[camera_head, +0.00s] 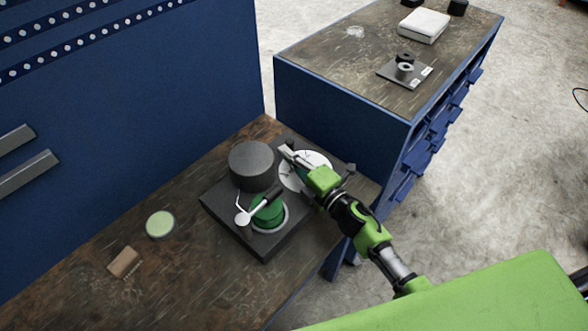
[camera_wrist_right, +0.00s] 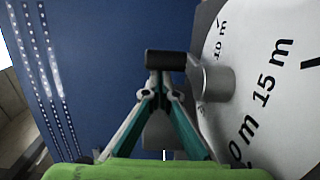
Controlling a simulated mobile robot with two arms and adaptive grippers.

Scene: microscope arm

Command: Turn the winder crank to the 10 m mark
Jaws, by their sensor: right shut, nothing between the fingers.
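The winder (camera_head: 235,215) is a dark base block on the workbench. It carries a dark drum, a green spool (camera_head: 268,212) and a white round dial (camera_head: 316,160). In the right wrist view the dial (camera_wrist_right: 262,110) shows "10 m", "15 m" and a partly cut-off mark. A grey hub (camera_wrist_right: 214,82) stands out from the dial, with a black crank handle (camera_wrist_right: 165,60) beside it. My right gripper (camera_wrist_right: 161,84) is shut and empty, its fingertips just below the handle; contact cannot be told. In the head view my right gripper (camera_head: 291,158) reaches across the dial, hiding much of the crank. My left gripper is out of view.
A pale green disc (camera_head: 160,224) and a small brown block (camera_head: 124,262) lie on the bench left of the winder. A blue panel (camera_head: 120,110) rises behind. A second bench (camera_head: 345,62) stands at the upper right. The bench's left front is clear.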

